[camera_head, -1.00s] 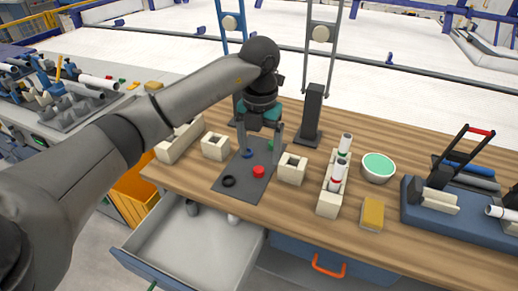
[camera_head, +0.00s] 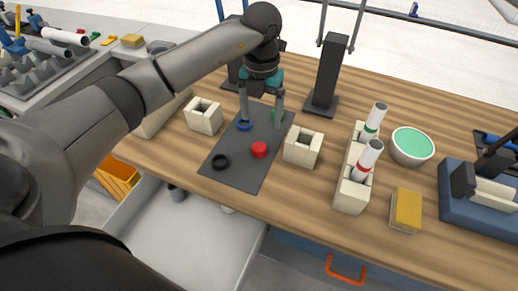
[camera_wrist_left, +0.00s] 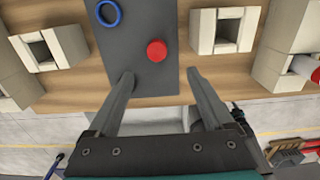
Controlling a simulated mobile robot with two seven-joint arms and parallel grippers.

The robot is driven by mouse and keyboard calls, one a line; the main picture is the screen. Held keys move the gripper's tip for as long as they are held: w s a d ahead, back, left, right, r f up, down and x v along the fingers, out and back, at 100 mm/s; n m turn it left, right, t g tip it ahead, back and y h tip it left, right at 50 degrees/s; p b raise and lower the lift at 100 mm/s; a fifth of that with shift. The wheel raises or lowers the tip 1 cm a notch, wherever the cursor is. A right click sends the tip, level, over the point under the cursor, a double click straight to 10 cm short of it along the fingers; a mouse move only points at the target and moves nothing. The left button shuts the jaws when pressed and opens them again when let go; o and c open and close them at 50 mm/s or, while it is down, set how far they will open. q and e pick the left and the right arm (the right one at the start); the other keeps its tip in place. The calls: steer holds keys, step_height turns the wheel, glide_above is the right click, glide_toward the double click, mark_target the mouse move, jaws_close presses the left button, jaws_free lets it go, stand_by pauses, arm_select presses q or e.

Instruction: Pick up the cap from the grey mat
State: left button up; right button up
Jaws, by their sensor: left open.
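A small red cap (camera_head: 259,149) lies on the grey mat (camera_head: 240,172). The mat also holds a blue ring (camera_head: 244,125), a black ring (camera_head: 221,162) and a green piece (camera_head: 277,115) partly hidden by a finger. My left gripper (camera_head: 261,122) is open and empty above the far part of the mat. In the left wrist view the red cap (camera_wrist_left: 156,51) shows between and just beyond the open fingertips (camera_wrist_left: 160,74), and the blue ring (camera_wrist_left: 108,13) is at upper left. The black ring and green piece do not show there. My right gripper is not in view.
Cream square blocks stand left (camera_head: 204,115) and right (camera_head: 303,148) of the mat. A cream rack (camera_head: 352,190) holds white pipes. A green-topped bowl (camera_head: 412,146), a yellow sponge (camera_head: 405,211) and a dark post (camera_head: 328,75) are nearby. An open drawer (camera_head: 190,245) is below the front edge.

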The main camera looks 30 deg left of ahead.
arm_select(q)
glide_above(259, 147)
steer(key=f, duration=0.6)
steer(key=shift+d+f+b, duration=0.1)
steer(key=shift+d+b, duration=0.15)
steer(key=shift+b, duration=0.15)
steer(key=f, duration=0.3)
steer(key=f+b, duration=0.1)
steer(key=f, duration=0.1)
steer(key=shift+a+f, duration=0.15)
steer(key=shift+a, duration=0.1)
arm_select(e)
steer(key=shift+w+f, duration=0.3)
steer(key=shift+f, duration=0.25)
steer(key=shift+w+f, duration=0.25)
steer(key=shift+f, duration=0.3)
arm_select(q)
jaws_close()
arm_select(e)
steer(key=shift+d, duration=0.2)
